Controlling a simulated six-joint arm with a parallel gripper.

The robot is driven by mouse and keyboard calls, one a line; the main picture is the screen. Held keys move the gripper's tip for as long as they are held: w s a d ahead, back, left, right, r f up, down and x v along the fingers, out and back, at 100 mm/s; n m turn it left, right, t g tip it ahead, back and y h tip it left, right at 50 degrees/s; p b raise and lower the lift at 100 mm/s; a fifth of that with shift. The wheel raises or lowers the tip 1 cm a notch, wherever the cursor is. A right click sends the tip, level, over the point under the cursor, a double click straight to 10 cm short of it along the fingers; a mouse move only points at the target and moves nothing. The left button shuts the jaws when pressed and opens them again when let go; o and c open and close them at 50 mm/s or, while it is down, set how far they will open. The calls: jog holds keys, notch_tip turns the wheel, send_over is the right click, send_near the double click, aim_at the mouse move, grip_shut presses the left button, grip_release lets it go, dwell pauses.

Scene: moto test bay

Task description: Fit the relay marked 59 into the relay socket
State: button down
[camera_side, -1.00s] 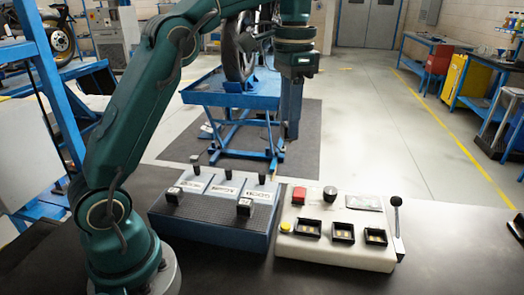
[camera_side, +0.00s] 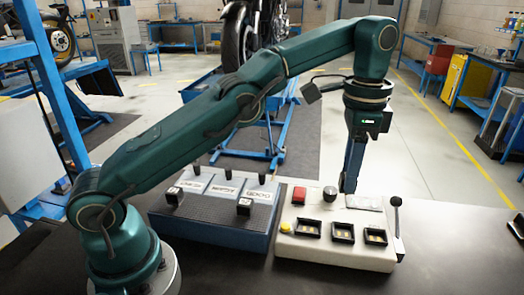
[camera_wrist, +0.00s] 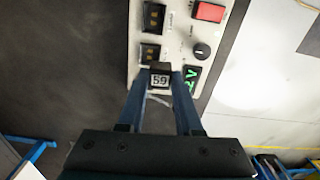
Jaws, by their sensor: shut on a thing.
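The relay marked 59 (camera_wrist: 160,79) is a small dark block with a white label, held between my fingertips in the wrist view. My gripper (camera_wrist: 159,84) is shut on it. In the side view my gripper (camera_side: 348,188) points down over the back right of the white test box (camera_side: 325,262), and the relay is too small to make out there. The box has three dark sockets in a row: left (camera_side: 307,228), middle (camera_side: 343,233) and right (camera_side: 376,237). In the wrist view two sockets show, one far (camera_wrist: 154,17) and one nearer (camera_wrist: 150,53).
The box carries a red button (camera_side: 299,196), a black knob (camera_side: 330,194), a yellow button (camera_side: 286,227) and a side lever (camera_side: 397,215). The display (camera_wrist: 192,78) glows green.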

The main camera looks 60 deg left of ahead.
jog(key=shift+m, duration=0.3)
jog(key=shift+s+d+f, duration=0.15)
jog(key=shift+d+f, duration=0.2)
jog(key=shift+f, duration=0.8)
jog(key=shift+s+d+f, duration=0.1)
jog(key=shift+d+f, duration=0.2)
jog(key=shift+f, duration=0.85)
jog(key=shift+s+d+f, duration=0.15)
jog(key=shift+d+f, duration=0.2)
jog(key=shift+f, duration=0.8)
jog(key=shift+f, duration=0.6)
jog(key=c, duration=0.5)
grip_release()
jog(key=shift+r, duration=0.1)
notch_tip(320, 180, up, 7)
jog(key=shift+a, duration=0.1)
